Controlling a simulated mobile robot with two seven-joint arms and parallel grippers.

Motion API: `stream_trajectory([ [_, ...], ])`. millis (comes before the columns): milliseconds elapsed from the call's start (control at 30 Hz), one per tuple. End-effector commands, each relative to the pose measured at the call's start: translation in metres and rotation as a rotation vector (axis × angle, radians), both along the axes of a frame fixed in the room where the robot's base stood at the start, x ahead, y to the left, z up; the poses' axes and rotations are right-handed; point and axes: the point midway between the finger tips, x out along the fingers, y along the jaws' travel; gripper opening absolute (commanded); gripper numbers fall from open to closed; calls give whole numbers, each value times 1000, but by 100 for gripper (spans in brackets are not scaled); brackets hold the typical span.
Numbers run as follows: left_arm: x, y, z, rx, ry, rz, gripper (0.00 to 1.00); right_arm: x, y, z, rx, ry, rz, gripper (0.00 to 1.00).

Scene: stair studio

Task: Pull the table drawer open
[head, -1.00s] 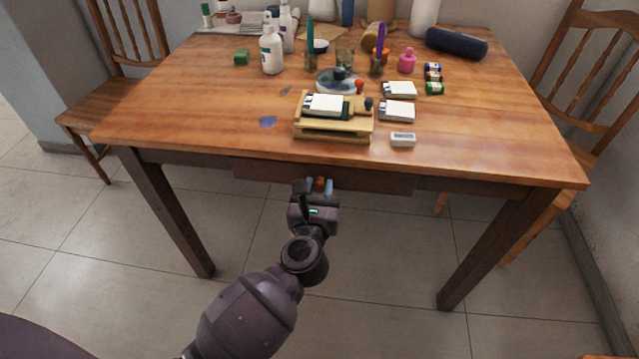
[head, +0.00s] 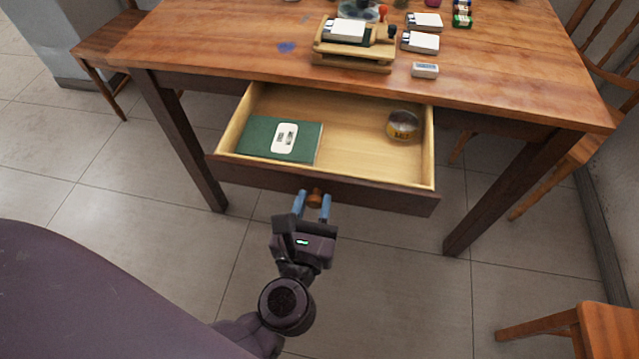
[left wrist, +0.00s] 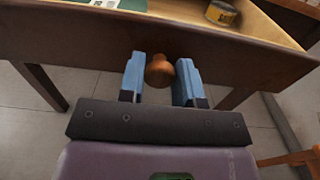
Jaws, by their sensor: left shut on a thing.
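The table drawer (head: 375,192) stands well out from under the wooden table (head: 230,60), its pale inside showing. A round wooden knob (head: 315,198) sits in the middle of its dark front. My left gripper (head: 312,205) is at the front, its blue fingers on either side of the knob and shut on it. The left wrist view shows the knob (left wrist: 160,71) between the two fingers. My right gripper is not in view.
Inside the drawer lie a green book (head: 260,138) at left and a small round tin (head: 402,125) at right. A wooden stamp rack (head: 355,60) and white boxes stand on the tabletop. A wooden chair (head: 590,330) is at lower right. The floor before the drawer is clear.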

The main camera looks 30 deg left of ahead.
Motion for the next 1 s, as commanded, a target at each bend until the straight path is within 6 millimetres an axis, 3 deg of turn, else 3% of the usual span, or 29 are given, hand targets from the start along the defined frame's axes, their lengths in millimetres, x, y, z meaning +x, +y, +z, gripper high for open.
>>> stream_trajectory([
  [200,-10,-3,-1,1,1,1,0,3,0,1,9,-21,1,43],
  [567,-11,-3,0,1,0,1,0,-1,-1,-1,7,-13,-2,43],
  [600,-11,-3,0,1,0,0,37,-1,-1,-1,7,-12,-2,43],
  [700,-11,-3,0,0,0,0,53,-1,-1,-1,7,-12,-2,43],
  [1000,-11,-3,0,1,0,0,56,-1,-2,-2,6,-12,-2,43],
])
